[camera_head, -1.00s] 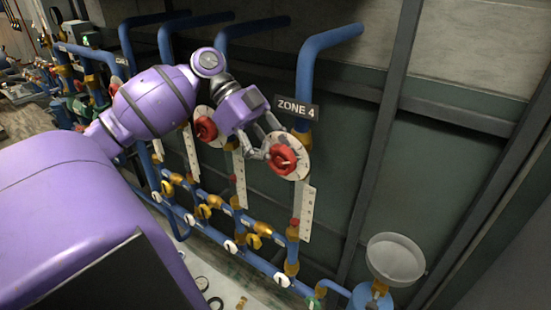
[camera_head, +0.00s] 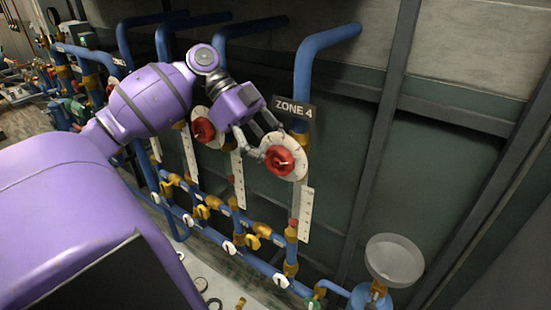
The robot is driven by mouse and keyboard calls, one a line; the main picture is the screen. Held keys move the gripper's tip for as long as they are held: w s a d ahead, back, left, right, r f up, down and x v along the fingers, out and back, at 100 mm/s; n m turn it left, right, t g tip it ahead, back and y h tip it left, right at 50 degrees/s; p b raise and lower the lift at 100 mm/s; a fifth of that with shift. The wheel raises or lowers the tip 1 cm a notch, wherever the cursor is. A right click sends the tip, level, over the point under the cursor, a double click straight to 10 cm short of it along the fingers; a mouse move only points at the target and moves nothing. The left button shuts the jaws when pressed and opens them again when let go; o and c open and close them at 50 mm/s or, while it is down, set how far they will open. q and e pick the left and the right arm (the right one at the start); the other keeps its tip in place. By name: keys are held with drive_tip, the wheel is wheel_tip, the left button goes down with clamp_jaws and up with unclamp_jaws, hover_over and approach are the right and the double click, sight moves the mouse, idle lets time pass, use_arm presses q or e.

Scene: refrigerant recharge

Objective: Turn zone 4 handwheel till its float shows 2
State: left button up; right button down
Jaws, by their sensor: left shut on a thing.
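The zone 4 handwheel (camera_head: 279,160) is red and sits on a round white dial plate (camera_head: 298,150), just below the black "ZONE 4" sign (camera_head: 294,107). My left gripper (camera_head: 268,146) comes in from the upper left with its fingers at the left rim of this wheel. It is shut on the wheel, though the exact finger contact is small. Below the dial, a white scale strip (camera_head: 305,214) stands beside the zone 4 pipe, with a small red mark (camera_head: 293,222) next to it that may be the float. The scale figures are too small to read. My right gripper is out of view.
Another red handwheel (camera_head: 203,130) is close on the left, partly behind my arm. Blue pipes with yellow valve handles (camera_head: 252,242) run below. A grey funnel-like bowl (camera_head: 394,259) stands at lower right. The wall right of zone 4 is bare between dark posts.

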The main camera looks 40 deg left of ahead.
use_arm(q)
drive_tip(key=v, duration=0.7)
idle(0.6)
